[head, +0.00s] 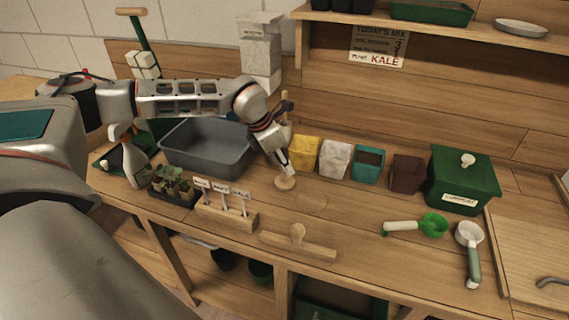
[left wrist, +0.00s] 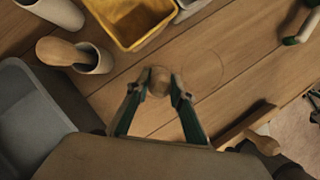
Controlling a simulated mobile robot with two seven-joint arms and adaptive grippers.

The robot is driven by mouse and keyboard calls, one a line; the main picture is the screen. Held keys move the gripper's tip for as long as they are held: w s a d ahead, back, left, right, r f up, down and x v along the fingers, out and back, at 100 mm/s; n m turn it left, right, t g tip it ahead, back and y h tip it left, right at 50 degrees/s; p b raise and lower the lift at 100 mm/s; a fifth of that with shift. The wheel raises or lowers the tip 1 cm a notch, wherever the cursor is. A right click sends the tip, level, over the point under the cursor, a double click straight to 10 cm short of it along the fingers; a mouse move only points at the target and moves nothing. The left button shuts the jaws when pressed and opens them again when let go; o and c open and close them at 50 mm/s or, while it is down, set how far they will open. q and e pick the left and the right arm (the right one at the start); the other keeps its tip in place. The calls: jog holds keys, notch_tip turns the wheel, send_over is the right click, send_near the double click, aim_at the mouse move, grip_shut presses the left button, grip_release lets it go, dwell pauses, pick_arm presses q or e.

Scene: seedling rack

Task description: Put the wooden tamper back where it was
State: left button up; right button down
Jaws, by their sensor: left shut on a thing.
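The wooden tamper (head: 285,184) has a round, pale wooden base. My left gripper (head: 288,168) is shut on its upper part, fingers pointing down. In the left wrist view the tamper (left wrist: 158,82) sits between the two green-edged fingertips (left wrist: 160,88). I cannot tell whether its base touches the bench or hangs just above it. A thin round outline (head: 313,202) is marked on the bench just right of and nearer than the tamper; the outline (left wrist: 195,64) is empty. My right gripper is not in view.
A grey tub (head: 207,148) stands left of the gripper. A yellow pot (head: 305,152) and several other pots line the back. A labelled peg block (head: 228,217) and a wooden board with a knob (head: 298,246) lie in front. A green scoop (head: 432,225) lies right.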

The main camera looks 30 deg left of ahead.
pick_arm(q)
jog(key=shift+f, duration=0.15)
jog(key=o, duration=1)
jog(key=shift+r, duration=0.5)
jog(key=v, duration=1.1)
jog(key=shift+s+r, duration=0.15)
jog(key=shift+r, duration=0.05)
jog(key=shift+f, duration=0.1)
